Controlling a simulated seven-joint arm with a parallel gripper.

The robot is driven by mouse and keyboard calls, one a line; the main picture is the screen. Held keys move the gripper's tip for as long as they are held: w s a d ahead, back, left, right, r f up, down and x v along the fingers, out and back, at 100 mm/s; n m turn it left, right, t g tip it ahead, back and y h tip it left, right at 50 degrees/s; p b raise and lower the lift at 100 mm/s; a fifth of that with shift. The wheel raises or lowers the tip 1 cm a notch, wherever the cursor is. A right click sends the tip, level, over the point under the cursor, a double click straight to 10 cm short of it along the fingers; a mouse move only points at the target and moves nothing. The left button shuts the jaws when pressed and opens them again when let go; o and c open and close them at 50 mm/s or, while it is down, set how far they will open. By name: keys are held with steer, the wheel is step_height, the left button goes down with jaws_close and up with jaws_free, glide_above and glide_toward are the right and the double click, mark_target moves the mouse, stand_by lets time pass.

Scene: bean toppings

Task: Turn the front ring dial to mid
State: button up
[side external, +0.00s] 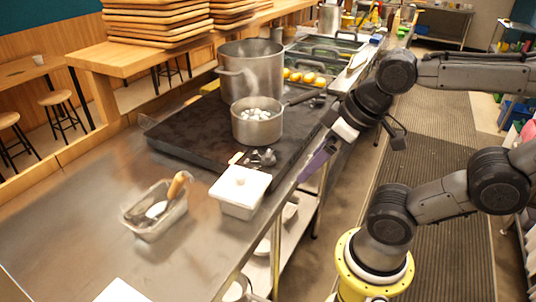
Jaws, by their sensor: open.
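The black cooktop (190,135) lies on the steel counter. Small shiny dark pieces (262,158) sit at its near right edge, in front of the smaller pot; they look like knobs, but I cannot tell which is the front ring dial or how it is set. My gripper (322,150) hangs at the counter's front edge, to the right of these pieces and apart from them. It is open and appears empty; its fingertips are hard to make out against a purple strip.
A small pot (257,130) with white contents and a large pot (250,65) stand on the cooktop. A white-lidded container (240,190) sits close to the knob-like pieces. A clear tub (155,222) holds a wooden-handled utensil. The counter at lower left is mostly clear.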

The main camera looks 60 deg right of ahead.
steer(key=shift+s+m, duration=0.15)
steer(key=shift+m, duration=0.35)
steer(key=c, duration=0.5)
steer(key=w+r+m, duration=0.2)
steer(key=r, duration=0.1)
steer(key=w+d+r+m, duration=0.1)
steer(key=shift+w+r+m+g, duration=0.2)
steer(key=shift+r+m+g, duration=0.1)
steer(key=shift+m+g, duration=0.1)
steer(key=shift+c, duration=0.4)
steer(key=m+g, duration=0.5)
steer(key=m, duration=0.4)
glide_above(269, 153)
step_height(269, 153, down, 4)
step_height(269, 153, down, 14)
steer(key=shift+w+r, duration=0.1)
steer(key=shift+c, duration=0.2)
jaws_close()
